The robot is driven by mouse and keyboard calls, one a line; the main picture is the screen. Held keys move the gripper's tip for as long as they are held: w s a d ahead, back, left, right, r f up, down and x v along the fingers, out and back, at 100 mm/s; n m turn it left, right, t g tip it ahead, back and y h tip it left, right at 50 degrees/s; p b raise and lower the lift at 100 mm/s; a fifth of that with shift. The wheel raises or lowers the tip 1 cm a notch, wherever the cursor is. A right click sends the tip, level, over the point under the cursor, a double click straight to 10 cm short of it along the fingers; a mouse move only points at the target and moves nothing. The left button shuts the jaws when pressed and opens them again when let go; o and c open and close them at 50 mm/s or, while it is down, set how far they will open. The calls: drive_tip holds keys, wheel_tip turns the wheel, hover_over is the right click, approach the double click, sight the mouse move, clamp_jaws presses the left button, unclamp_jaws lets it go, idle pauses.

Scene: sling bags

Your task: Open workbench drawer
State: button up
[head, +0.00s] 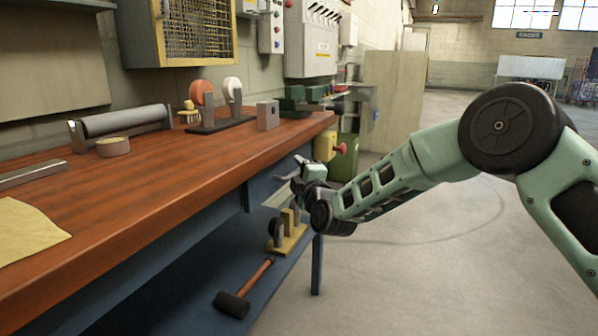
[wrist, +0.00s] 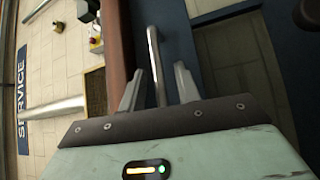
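The workbench (head: 180,160) has a brown wooden top and a blue frame. In the wrist view, a blue drawer front (wrist: 180,45) lies beside the brown top edge. A silver bar handle (wrist: 153,50) stands out from it. My gripper (wrist: 157,74) is open, with one grey finger on each side of the bar. Gaps show between the bar and the fingers, and I cannot tell if either touches it. In the head view, my gripper (head: 290,180) is at the bench's front, below the top near its far end. The drawer front is mostly hidden there, and the drawer looks closed.
A mallet (head: 242,288) and a yellow-based tool (head: 287,240) lie on the lower shelf. A yellow box with a red button (head: 328,147) is at the bench end. Floor in front is clear.

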clamp_jaws()
drive_tip(key=s+d+b, duration=0.2)
drive_tip(key=s+d, duration=0.2)
drive_tip(key=d, duration=0.8)
drive_tip(key=s+d+b, duration=0.2)
drive_tip(key=s+d, duration=0.3)
drive_tip(key=d, duration=0.8)
drive_tip(key=shift+s+d, duration=0.1)
unclamp_jaws()
